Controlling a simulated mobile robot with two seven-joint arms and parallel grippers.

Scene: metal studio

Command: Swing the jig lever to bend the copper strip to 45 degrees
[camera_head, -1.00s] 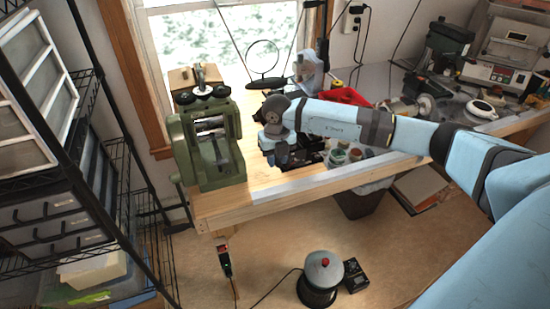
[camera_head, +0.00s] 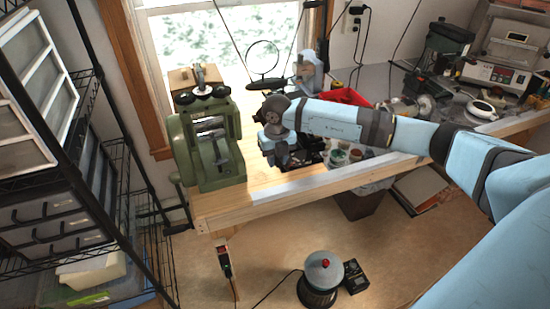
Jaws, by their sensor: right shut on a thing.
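My right gripper (camera_head: 282,158) points down over the wooden bench, right of the green rolling mill. Its jaws are shut on a small dark part that I take to be the jig lever; my wrist and fingers cover most of it. A dark piece (camera_head: 310,157) beside the fingers may be part of the jig, but it is too small to tell. I cannot make out the copper strip or its bend angle. My left gripper is not in view.
The green rolling mill (camera_head: 207,150) stands close left of my gripper. Small jars (camera_head: 338,157) stand just to its right, and a red tray (camera_head: 347,96) lies behind my forearm. The bench's front strip (camera_head: 290,188) is bare. A round device (camera_head: 320,280) is low in front.

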